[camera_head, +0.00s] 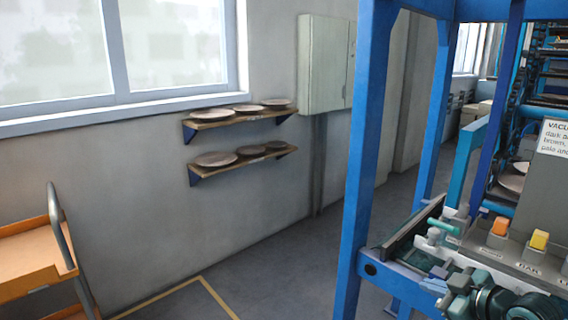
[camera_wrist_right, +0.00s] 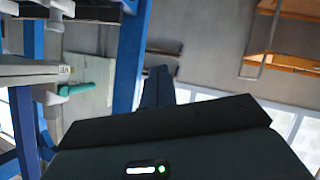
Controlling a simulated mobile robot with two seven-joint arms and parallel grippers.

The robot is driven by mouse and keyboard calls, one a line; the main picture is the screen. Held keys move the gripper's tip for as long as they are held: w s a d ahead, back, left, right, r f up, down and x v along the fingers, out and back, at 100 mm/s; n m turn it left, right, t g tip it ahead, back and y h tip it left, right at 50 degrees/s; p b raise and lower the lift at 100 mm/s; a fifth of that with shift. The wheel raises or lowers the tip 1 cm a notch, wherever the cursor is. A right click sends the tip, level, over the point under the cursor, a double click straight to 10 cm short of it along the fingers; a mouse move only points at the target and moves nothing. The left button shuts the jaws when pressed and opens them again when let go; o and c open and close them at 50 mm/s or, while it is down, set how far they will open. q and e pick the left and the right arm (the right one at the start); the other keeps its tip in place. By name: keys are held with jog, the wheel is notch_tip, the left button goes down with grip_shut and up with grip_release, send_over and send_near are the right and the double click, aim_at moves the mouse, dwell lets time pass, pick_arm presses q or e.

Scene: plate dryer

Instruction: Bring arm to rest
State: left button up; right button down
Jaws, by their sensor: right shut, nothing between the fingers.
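My right gripper (camera_head: 438,271) is low at the right in the head view, beside the blue machine frame, and partly lost among the machine parts. In the right wrist view its dark fingers (camera_wrist_right: 158,84) are together with nothing between them. The dark gripper body fills the bottom of that view. My left arm and gripper are not in view.
A blue frame post (camera_head: 365,150) stands close left of my right gripper. A control panel (camera_head: 530,262) with orange and yellow buttons is to its right. An orange cart (camera_head: 30,262) stands at far left. Wall shelves (camera_head: 240,116) hold plates. Floor between is clear.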

jog(key=s+a+f+m, duration=0.3)
jog(key=s+a+f, duration=0.6)
jog(key=s, duration=0.2)
jog(key=s+a+f+m+g+h, duration=0.1)
jog(key=s+a+f+m, duration=0.2)
jog(key=s+a+f, duration=0.6)
jog(key=s+f, duration=0.1)
jog(key=s, duration=0.2)
jog(key=shift+a+f+p, duration=0.15)
jog(key=shift+f+p, duration=0.05)
jog(key=shift+p, duration=0.1)
